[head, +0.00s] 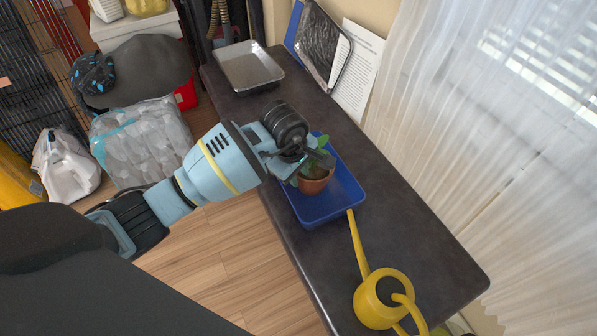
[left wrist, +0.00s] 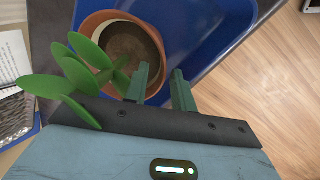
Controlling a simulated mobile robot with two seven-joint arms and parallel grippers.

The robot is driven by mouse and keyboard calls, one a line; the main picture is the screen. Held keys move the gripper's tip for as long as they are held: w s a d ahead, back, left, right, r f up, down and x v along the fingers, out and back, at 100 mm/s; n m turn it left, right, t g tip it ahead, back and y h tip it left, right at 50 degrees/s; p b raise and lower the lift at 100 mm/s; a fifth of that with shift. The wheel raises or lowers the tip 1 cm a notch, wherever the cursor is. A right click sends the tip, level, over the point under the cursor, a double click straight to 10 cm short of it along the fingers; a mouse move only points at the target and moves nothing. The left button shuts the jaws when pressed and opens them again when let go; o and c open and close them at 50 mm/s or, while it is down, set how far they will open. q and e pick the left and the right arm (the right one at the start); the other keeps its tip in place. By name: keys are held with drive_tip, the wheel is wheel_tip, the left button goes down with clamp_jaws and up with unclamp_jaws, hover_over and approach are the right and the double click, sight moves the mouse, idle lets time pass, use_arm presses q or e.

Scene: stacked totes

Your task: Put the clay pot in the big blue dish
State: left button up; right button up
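The clay pot (head: 315,185) is terracotta, holds soil and a green plant, and stands upright inside the big blue dish (head: 338,206). My left gripper (head: 318,160) is right at the pot's rim, from the left. In the left wrist view the gripper (left wrist: 160,88) shows its two green fingers apart, with a gap of blue dish between them. One finger overlaps the pot (left wrist: 86,30), and the other is outside it over the dish (left wrist: 215,30). Whether a finger touches the pot cannot be told. My right gripper is not in view.
The dish lies on a dark tabletop (head: 420,240). A yellow watering can (head: 370,300) stands near the front, its spout reaching the dish's edge. A metal tray (head: 248,68) lies at the back. Papers and a dark tray lean at the wall. White curtains hang right.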

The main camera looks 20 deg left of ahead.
use_arm(q)
drive_tip(key=p+v, duration=0.3)
drive_tip(key=v, duration=0.9)
drive_tip(key=shift+r, duration=0.1)
